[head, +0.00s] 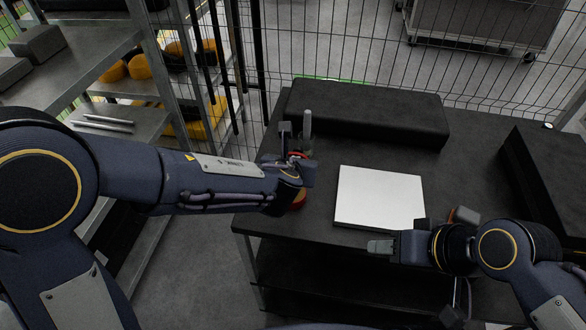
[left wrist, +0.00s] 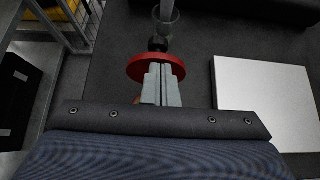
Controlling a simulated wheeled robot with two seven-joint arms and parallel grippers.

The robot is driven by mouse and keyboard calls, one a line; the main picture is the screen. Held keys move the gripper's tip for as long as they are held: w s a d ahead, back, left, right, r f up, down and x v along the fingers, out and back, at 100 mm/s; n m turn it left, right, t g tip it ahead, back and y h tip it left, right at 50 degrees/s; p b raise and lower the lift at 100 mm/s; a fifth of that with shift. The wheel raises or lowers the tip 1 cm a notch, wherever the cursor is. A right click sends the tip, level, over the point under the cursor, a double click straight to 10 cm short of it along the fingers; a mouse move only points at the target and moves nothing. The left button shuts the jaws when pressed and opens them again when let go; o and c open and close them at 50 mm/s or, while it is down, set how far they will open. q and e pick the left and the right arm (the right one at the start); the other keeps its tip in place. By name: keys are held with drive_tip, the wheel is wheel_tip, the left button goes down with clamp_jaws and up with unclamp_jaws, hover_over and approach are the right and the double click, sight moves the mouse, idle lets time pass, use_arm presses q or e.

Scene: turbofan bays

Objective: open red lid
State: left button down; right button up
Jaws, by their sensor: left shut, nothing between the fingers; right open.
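The red lid (left wrist: 133,68) is a round red disc in the left wrist view, partly covered by my left gripper (left wrist: 160,72). Its two grey fingers are shut together with nothing between them. They overlap the lid's near side; whether they touch it I cannot tell. In the head view only small red parts (head: 299,200) show around my left gripper, whose hand hides the rest. A dark knob and a grey upright post (head: 307,122) stand just beyond the lid. My right gripper (head: 383,246) is open and empty at the table's front edge.
A flat white panel (head: 378,198) lies on the dark table, right of the lid; it also shows in the left wrist view (left wrist: 268,100). A long black block (head: 370,112) lies at the back and another black block (head: 555,175) at the right. A wire fence stands behind.

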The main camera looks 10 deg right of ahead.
use_arm(q)
drive_tip(key=shift+w+d+r, duration=0.1)
drive_tip(key=shift+w, duration=0.4)
drive_tip(key=shift+r, duration=0.15)
